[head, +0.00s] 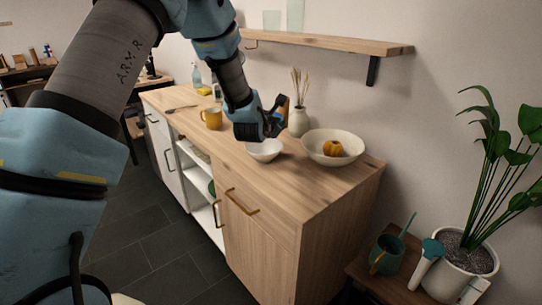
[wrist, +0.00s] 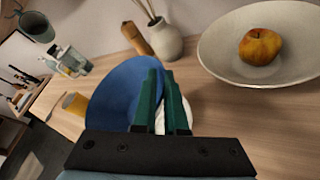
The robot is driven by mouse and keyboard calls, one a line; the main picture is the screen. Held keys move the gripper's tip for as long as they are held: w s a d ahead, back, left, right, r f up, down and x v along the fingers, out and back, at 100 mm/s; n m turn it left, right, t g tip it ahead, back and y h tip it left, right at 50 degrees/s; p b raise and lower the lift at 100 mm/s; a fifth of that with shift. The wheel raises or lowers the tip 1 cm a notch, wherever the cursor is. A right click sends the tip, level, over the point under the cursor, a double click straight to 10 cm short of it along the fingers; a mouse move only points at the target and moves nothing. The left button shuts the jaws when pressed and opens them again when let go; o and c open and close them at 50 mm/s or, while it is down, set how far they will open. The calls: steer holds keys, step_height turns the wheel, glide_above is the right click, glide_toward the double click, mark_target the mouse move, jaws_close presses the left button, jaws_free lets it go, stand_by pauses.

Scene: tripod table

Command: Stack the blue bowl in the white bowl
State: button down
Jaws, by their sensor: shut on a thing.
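My gripper (head: 262,130) is over the wooden counter, above a small white bowl (head: 266,152). In the wrist view its green fingers (wrist: 162,75) are shut on the blue bowl (wrist: 118,92), which is tilted, its inside partly facing the camera. A sliver of the white bowl (wrist: 188,108) shows behind the fingers; the rest is hidden by the blue bowl and gripper. In the head view I cannot clearly make out the blue bowl against my gripper. I cannot tell whether the two bowls touch.
A wide cream bowl (head: 318,151) with an apple (head: 333,148) stands to the right. A vase (head: 299,122) with dried stems and a wooden bottle (wrist: 137,38) stand behind. A yellow mug (head: 212,118) is to the left. A wall shelf (head: 330,42) hangs above. The counter's front right is clear.

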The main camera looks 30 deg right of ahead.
mark_target(281, 146)
step_height(281, 146, down, 8)
steer(key=p, duration=0.2)
steer(key=shift+f+p, duration=0.25)
steer(key=shift+p, duration=0.15)
steer(key=shift+a+f, duration=0.1)
steer(key=shift+f, duration=0.35)
steer(key=c, duration=1.1)
jaws_free()
steer(key=shift+f, duration=0.15)
steer(key=shift+o, duration=0.7)
steer(key=shift+r, duration=0.25)
steer(key=b+v, duration=0.3)
steer(key=v, duration=0.9)
steer(key=shift+b, duration=0.4)
